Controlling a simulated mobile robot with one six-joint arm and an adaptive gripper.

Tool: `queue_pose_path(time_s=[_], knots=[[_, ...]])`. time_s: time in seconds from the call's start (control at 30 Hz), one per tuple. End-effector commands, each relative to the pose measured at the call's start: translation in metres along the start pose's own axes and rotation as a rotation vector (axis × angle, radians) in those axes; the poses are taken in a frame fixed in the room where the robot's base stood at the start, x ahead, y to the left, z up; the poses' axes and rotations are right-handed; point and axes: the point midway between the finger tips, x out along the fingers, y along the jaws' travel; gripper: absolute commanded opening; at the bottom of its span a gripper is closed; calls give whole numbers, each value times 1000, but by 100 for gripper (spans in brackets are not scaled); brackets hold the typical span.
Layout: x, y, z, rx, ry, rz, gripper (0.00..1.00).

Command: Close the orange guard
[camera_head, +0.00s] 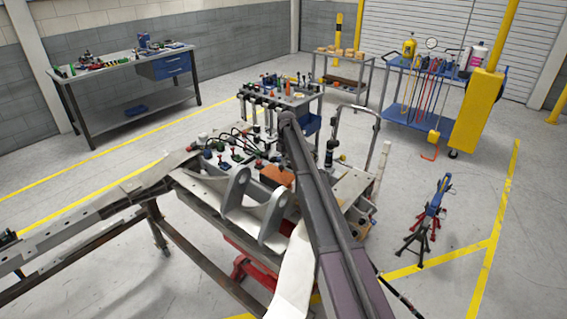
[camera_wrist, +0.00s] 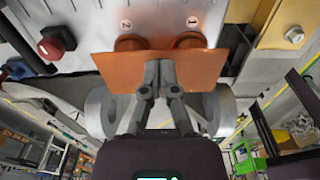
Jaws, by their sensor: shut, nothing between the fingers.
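The orange guard (camera_wrist: 115,70) is a flat plate across the middle of the wrist view, in front of a light panel. Two rounded orange-brown parts show at its upper edge, below number marks on the panel. My gripper (camera_wrist: 166,64) is shut and empty, its fingertips together over the middle of the plate. I cannot tell whether they touch it. In the head view the orange guard (camera_head: 276,175) shows as a small block on the cluttered bench, beside the grey bracket. My gripper is not clearly seen there, and my arm crosses the bench.
A red knob (camera_wrist: 56,42) sits left of the guard in the wrist view, and a yellow block (camera_wrist: 287,25) lies to its right. Grey upright bracket lugs (camera_head: 235,188) stand near the guard. Several small controls and cables crowd the bench (camera_head: 350,190).

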Motion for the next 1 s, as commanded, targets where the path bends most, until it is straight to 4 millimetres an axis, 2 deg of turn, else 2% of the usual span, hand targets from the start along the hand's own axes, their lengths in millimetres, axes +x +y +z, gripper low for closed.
queue_pose_path(time_s=[0.57,1.0], knots=[[-3,0,-1,-1,0,0,0],[-31,0,-2,-1,0,0,0]])
